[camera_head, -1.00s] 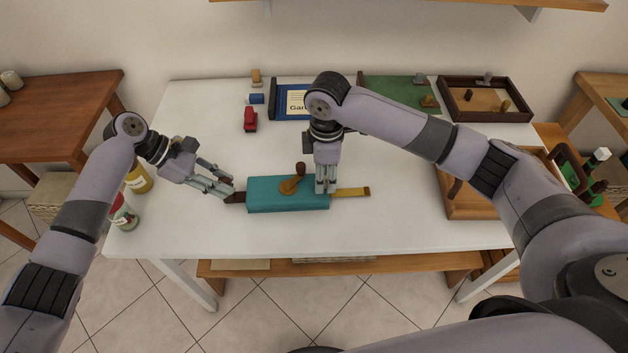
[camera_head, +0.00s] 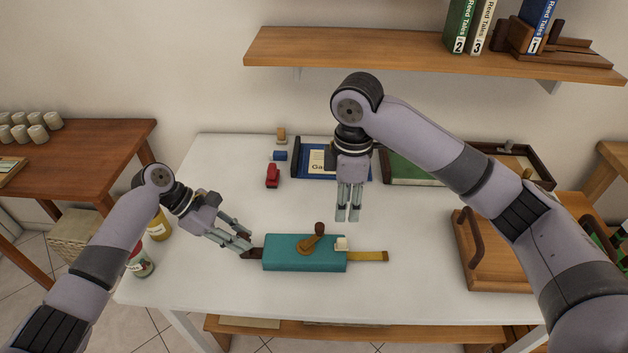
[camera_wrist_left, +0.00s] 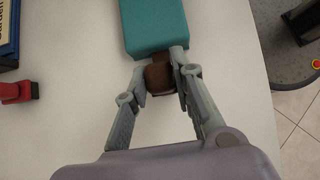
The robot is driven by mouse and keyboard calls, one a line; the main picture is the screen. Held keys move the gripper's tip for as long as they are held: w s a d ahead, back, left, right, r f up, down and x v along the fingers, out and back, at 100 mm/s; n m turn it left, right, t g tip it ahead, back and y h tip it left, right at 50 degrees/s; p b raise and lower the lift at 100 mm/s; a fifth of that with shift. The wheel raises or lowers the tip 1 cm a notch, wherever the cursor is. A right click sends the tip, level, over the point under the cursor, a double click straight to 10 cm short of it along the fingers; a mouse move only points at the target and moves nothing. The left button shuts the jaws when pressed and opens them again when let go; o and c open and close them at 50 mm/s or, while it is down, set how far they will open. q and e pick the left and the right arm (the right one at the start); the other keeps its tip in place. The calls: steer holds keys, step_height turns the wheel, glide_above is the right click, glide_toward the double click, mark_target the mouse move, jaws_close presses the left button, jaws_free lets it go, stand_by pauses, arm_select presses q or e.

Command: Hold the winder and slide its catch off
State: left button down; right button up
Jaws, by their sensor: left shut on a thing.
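The winder (camera_head: 290,258) is a teal box lying on the white table, with a brown crank (camera_head: 312,238) on top. A small cream block, seemingly the catch (camera_head: 341,244), sits on top near its right end. A yellow strip (camera_head: 370,256) sticks out to the right. My left gripper (camera_head: 250,248) is shut on the brown grip at the winder's left end; the left wrist view also shows this brown grip (camera_wrist_left: 158,75) between the fingers. My right gripper (camera_head: 348,218) hangs above the table behind the winder, apart from it; its finger gap is unclear.
A red toy (camera_head: 272,176), a blue block (camera_head: 279,156) and a blue board (camera_head: 318,160) lie at the back. A wooden tray (camera_head: 495,284) stands to the right. Jars (camera_head: 158,228) stand at the left edge. The table in front of the winder is clear.

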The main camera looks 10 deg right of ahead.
stand_by(0.3)
arm_select(q)
steer(key=c, duration=1.3)
jaws_free()
steer(key=v, duration=1.2)
